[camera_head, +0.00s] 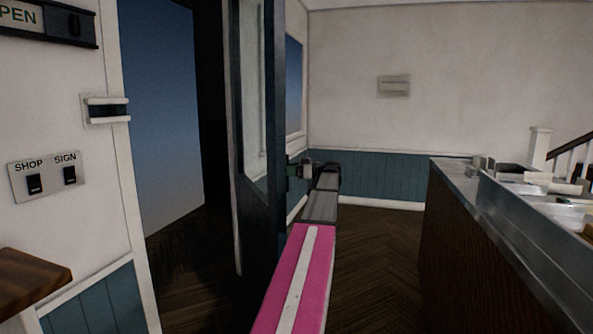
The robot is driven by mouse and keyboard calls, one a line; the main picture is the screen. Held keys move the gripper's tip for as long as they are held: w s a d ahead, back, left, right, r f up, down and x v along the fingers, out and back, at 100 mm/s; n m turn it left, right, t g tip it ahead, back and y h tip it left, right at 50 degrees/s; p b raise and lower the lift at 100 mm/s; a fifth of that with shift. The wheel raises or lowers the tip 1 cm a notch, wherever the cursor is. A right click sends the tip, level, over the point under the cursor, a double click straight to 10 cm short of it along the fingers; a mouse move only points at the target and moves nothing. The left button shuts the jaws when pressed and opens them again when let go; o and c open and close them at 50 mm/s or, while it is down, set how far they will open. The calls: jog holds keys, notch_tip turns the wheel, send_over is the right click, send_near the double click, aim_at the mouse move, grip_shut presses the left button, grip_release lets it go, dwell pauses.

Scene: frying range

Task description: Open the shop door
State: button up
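The shop door (262,215) is dark-framed with a glass pane. It stands swung away from its frame (112,120), leaving a wide gap on its left with blue sky and dark ground beyond. A latch keeper (108,111) sits on the frame. My pink arm reaches forward along the right side of the door. My gripper (303,171) is at the far end of the arm, close to the door's right side. It is small and dark here, so I cannot tell whether it touches the door or holds a handle.
A metal-topped counter (455,180) with dark wood sides stands on the right. Stair railings (572,150) rise behind it. Dark wooden floor (375,250) is clear between arm and counter. A switch plate (48,178) and wooden ledge (28,280) are at left.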

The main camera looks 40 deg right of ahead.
jog(key=shift+w, duration=0.1)
dwell(0.3)
jog(key=s+d, duration=0.4)
jog(key=d, duration=0.7)
jog(key=shift+d, duration=0.3)
dwell(0.9)
jog(key=shift+c, duration=0.3)
